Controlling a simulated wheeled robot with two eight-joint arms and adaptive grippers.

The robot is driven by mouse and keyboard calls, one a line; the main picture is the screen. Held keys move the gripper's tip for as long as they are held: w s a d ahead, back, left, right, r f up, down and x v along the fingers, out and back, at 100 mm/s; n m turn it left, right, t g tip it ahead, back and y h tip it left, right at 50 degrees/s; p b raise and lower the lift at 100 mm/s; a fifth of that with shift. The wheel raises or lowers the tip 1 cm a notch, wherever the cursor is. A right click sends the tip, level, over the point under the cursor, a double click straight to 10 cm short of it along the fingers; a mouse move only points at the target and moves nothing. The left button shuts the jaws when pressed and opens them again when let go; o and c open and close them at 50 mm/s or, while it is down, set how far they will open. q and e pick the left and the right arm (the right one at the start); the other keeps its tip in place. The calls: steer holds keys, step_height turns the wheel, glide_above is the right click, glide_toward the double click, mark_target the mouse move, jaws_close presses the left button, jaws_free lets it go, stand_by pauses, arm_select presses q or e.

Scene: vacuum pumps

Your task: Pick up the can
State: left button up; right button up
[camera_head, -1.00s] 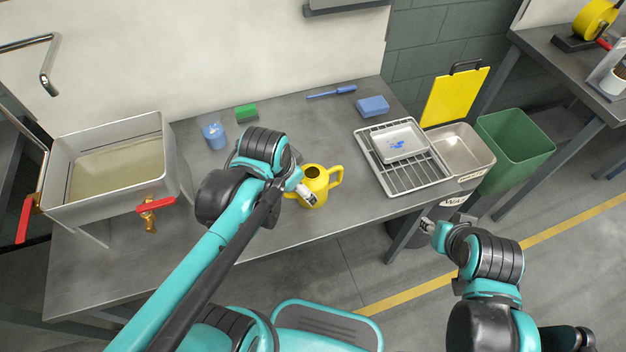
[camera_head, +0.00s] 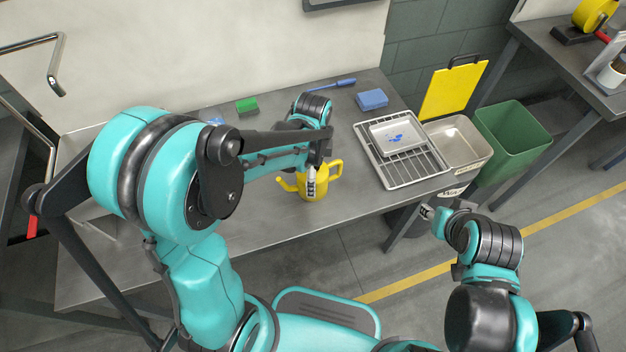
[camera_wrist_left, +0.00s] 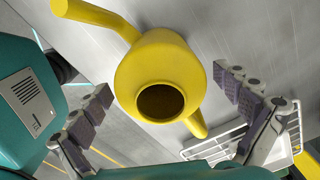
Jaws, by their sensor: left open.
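The can is a yellow watering can (camera_head: 318,187) standing upright near the front edge of the grey table. Its spout points left and its loop handle right in the head view. My left gripper (camera_head: 311,184) is over the can and hides part of its body. In the left wrist view the can (camera_wrist_left: 150,60) shows its round dark opening, between the spread fingers of my open left gripper (camera_wrist_left: 163,84). I see no finger contact; the height gap is unclear. My right gripper (camera_head: 426,213) is off the table's front right side, too small to judge its opening.
A drying rack (camera_head: 408,172) with a white tray (camera_head: 398,137) lies right of the can. A blue sponge (camera_head: 371,98), a blue brush (camera_head: 335,86) and a green block (camera_head: 246,106) lie at the back. A green bin (camera_head: 510,135) stands at the right.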

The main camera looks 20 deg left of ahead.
arm_select(q)
step_height(320, 180, down, 3)
steer(key=shift+f+b, duration=0.1)
steer(key=shift+b, duration=0.4)
steer(key=shift+c, duration=0.3)
steer(key=c, duration=1.3)
